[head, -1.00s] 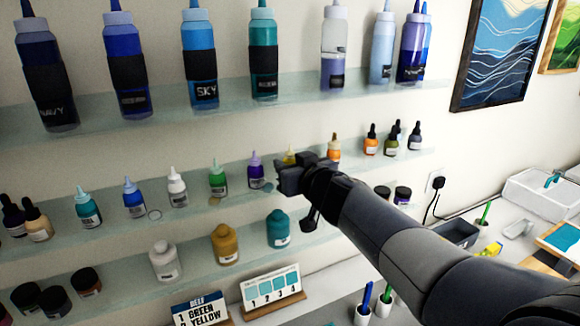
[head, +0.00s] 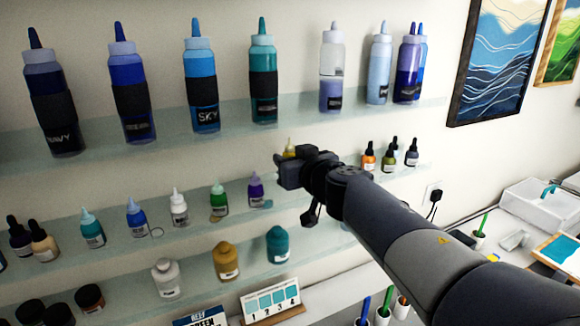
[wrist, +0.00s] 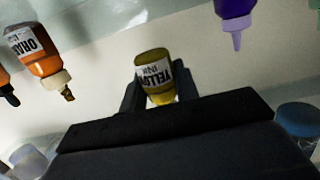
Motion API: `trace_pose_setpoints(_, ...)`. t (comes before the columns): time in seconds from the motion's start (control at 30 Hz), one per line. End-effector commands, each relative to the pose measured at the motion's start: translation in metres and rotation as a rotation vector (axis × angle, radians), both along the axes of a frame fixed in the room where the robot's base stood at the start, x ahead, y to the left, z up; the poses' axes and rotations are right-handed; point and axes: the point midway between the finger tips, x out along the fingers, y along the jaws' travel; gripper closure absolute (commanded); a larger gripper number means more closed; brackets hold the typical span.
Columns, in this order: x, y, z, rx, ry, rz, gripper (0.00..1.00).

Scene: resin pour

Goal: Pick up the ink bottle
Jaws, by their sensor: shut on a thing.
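The ink bottle is a small yellow bottle with a white label reading YELLOW INK, and its body shows in the wrist view (wrist: 153,68). My gripper (wrist: 158,92) is shut on it, with one dark finger on each side. The bottle is held above the level of the neighbouring small bottles on the middle shelf.
A purple bottle (head: 256,188) and a green bottle (head: 219,198) stand left of my gripper on the middle shelf (head: 110,245). An orange bottle (head: 369,160) stands to the right. Tall squeeze bottles, including a teal one (head: 263,80), line the shelf above.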

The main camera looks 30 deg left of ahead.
Motion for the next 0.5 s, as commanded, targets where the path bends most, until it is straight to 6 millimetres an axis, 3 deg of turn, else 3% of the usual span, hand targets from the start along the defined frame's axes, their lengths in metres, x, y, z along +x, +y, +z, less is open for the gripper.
trace_pose_setpoints(0.13,0.000,0.000,0.011,0.000,-0.003,-0.002,0.93)
trace_pose_setpoints(0.5,-0.049,-0.063,0.011,0.001,-0.002,-0.005,0.93)
